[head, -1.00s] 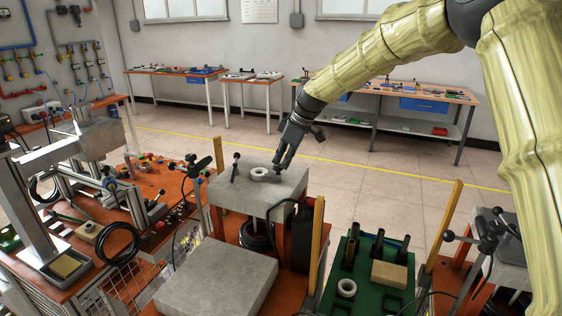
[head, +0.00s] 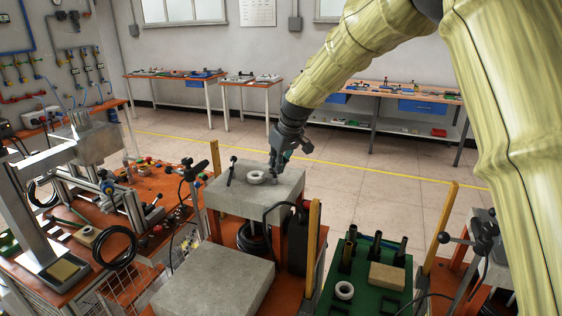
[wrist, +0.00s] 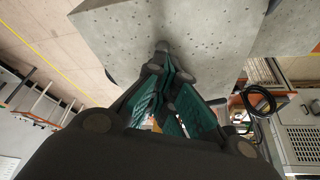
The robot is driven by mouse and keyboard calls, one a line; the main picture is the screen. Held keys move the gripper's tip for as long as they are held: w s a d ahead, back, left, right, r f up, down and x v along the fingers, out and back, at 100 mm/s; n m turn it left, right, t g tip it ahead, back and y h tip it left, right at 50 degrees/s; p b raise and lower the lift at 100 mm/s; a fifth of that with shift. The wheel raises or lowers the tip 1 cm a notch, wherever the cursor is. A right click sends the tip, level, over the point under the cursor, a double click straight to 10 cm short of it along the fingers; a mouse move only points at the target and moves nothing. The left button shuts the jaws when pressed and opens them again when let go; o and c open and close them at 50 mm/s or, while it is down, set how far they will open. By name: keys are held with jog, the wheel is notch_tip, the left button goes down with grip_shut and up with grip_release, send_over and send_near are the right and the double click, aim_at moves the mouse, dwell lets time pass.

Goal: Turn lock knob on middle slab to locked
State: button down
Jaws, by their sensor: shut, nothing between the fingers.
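The middle slab (head: 240,198) is a grey concrete block on orange supports. It fills the top of the wrist view (wrist: 190,30). A white ring (head: 256,177) and a thin black upright lever (head: 232,170) stand on its top. My gripper (head: 277,178) is shut and empty, pointing down at the slab's top just right of the ring. In the wrist view its teal-padded fingers (wrist: 167,75) reach toward the slab, and a small dark round part (wrist: 162,46) shows just beyond their tips. I cannot tell whether that part is the lock knob, its setting, or whether the fingers touch it.
A lower grey slab (head: 215,285) lies in front. Yellow posts (head: 313,245) rise at the right of the middle slab. A green tray (head: 370,285) with black cylinders and a wooden block is at front right. A cluttered orange bench is at left; floor behind is clear.

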jog(key=c, duration=1.4)
grip_release()
jog(key=shift+s+a+f, duration=0.15)
jog(key=shift+a+f, duration=0.2)
jog(key=shift+f, duration=0.35)
jog(key=o, duration=0.3)
jog(key=shift+w+a+f, duration=0.1)
jog(key=shift+w+f, duration=0.05)
jog(key=shift+w, duration=0.05)
jog(key=shift+w+a+f, duration=0.2)
jog(key=shift+w+a, duration=0.05)
jog(key=shift+w, duration=0.2)
jog(key=shift+s+d+r, duration=0.2)
jog(key=shift+d+r, duration=0.2)
jog(key=shift+d, duration=0.15)
jog(key=shift+w+a, duration=0.15)
jog(key=shift+r, duration=0.15)
jog(key=v, duration=1.1)
jog(key=shift+d+r, duration=0.3)
